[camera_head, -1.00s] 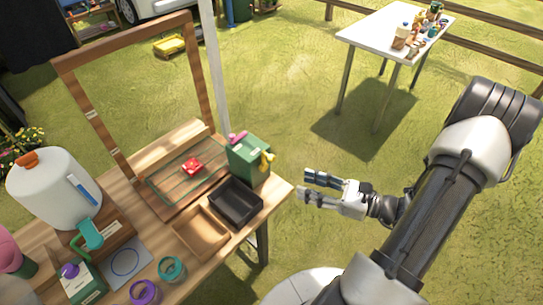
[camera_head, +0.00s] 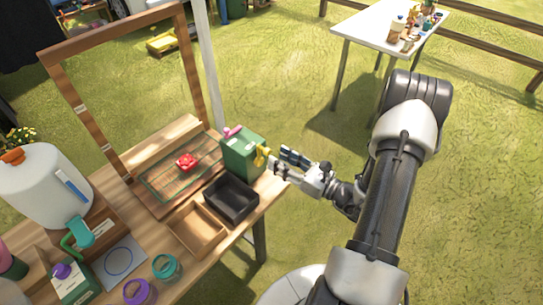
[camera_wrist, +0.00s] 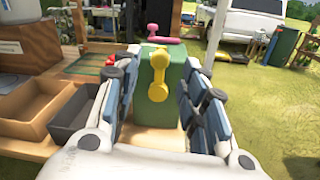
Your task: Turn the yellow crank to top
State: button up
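The yellow crank (camera_head: 262,156) is on the near side of a green box (camera_head: 240,152) at the right end of the wooden table. In the wrist view the crank (camera_wrist: 158,76) stands nearly upright, with a knob at each end, on the green box's face (camera_wrist: 176,100). A pink handle (camera_head: 232,131) sits on top of the box. My gripper (camera_head: 283,160) is open, just to the right of the crank. In the wrist view its fingers (camera_wrist: 160,105) are spread on either side of the crank and box. I cannot tell whether it touches the crank.
A black tray (camera_head: 231,199) and a wooden tray (camera_head: 197,229) lie in front of the box. A red object (camera_head: 187,162) lies on a wire rack behind them. A wooden frame (camera_head: 78,108) stands at the table's back. Grass is open to the right.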

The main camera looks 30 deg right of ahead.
jog(key=shift+x, duration=2.1)
jog(key=shift+c, duration=0.3)
grip_shut()
